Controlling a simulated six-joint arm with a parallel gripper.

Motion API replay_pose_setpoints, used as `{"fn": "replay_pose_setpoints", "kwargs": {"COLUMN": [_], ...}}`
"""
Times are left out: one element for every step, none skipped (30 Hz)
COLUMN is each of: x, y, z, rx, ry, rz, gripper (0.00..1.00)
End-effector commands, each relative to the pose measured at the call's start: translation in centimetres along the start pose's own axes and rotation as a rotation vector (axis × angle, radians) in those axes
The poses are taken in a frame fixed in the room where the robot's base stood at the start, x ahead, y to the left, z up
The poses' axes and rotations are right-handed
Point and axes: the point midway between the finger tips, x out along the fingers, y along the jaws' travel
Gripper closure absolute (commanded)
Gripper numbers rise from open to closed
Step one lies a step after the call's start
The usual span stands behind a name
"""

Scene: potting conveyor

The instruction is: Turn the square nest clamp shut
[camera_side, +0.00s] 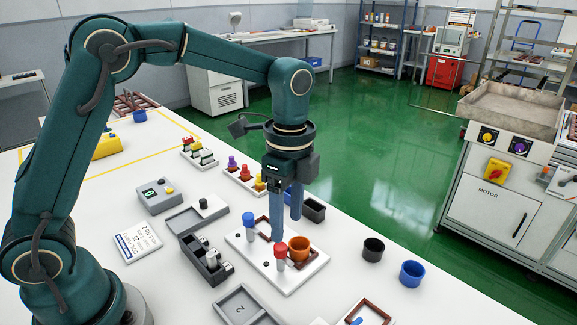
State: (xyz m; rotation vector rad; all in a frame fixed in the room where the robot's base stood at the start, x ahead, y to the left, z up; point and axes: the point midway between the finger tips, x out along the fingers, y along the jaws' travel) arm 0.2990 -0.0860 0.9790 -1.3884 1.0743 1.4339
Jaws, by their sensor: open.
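A white plate (245,240) on the table carries brown frames. An orange cup (299,247) sits at a brown frame near the plate's right end. A red-topped knob (281,252) stands upright in front of the cup, and a blue-topped knob (249,226) stands toward the plate's left end, beside another brown frame (263,226). I cannot tell which knob is the square nest clamp or how far it is turned. My gripper (286,229) points down above the plate, open, its blue fingers apart and behind the red knob. No object shows between them.
A grey box (189,243) with metal parts stands left of the plate. A black cup (373,250) and a blue cup (412,273) stand to the right. Racks of coloured knobs (240,178) lie behind. The table's right edge runs close by.

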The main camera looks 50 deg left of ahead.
Motion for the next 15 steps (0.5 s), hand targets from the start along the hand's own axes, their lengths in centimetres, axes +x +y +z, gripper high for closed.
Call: {"fn": "replay_pose_setpoints", "kwargs": {"x": [-0.3,-0.4,-0.4,-0.5,-0.5,-0.5,-0.4,-0.2,0.1,0.4,0.8,1.4,1.8,2.1,2.7], "y": [0.5,0.7,1.0,1.1,1.2,1.3,1.4,1.4,1.4,1.5,1.4,1.5,1.4,1.5,1.4], "z": [0.2,0.3,0.3,0.4,0.4,0.5,0.5,0.5,0.5,0.5,0.5,0.5,0.5,0.5,0.5], "rx": [0.080,0.124,0.173,0.203,0.228,0.252,0.264,0.273,0.279,0.281,0.281,0.280,0.279,0.279,0.278], "ry": [0.005,0.008,0.010,0.011,0.012,0.013,0.013,0.013,0.013,0.012,0.012,0.011,0.011,0.011,0.011], "rz": [-0.008,-0.012,-0.016,-0.018,-0.021,-0.022,-0.023,-0.023,-0.022,-0.021,-0.020,-0.019,-0.020,-0.019,-0.019], "gripper": [0.41,0.41,0.41,0.41,0.41,0.41,0.41,0.41,0.41,0.41,0.41,0.41,0.41,0.41,0.41]}}
